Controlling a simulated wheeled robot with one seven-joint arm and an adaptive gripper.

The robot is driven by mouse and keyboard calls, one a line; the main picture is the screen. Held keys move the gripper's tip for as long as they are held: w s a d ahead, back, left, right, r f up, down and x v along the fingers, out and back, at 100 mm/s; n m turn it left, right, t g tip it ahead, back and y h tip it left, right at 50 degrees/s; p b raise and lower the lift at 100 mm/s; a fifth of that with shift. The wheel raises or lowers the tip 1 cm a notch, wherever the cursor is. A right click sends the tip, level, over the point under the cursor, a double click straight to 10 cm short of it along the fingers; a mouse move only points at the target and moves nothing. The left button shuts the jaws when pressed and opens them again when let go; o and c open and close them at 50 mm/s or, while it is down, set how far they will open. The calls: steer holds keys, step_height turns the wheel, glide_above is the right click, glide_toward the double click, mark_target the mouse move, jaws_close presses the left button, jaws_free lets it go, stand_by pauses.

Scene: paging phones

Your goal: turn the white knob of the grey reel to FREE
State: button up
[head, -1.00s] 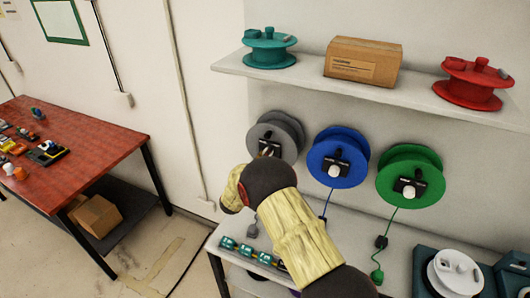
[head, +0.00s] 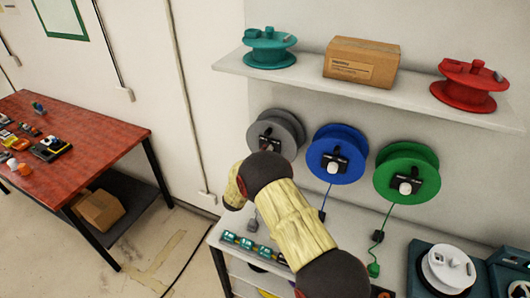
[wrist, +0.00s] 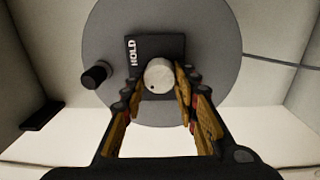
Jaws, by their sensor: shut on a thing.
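The grey reel (head: 288,127) hangs on the wall at the left of a row of reels in the head view. It fills the upper wrist view as a grey disc (wrist: 215,60). Its dark plate (wrist: 142,46) reads HOLD along the left side; no FREE label is readable. The white knob (wrist: 160,72) sits at the plate's lower right, with a small dark dot at its lower left. My gripper (wrist: 157,86) is shut on the knob, one finger on each side. In the head view my arm hides the gripper and knob.
A blue reel (head: 322,172) and a green reel (head: 387,187) hang to the right, with cords below. A shelf (head: 228,62) above holds teal and red reels and a box (head: 361,62). A dark handle (wrist: 95,76) sticks out from the grey disc.

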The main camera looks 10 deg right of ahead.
stand_by(0.4)
steer(key=o, duration=1.1)
steer(key=shift+a, duration=0.1)
steer(key=v, duration=1.2)
steer(key=shift+f, duration=0.15)
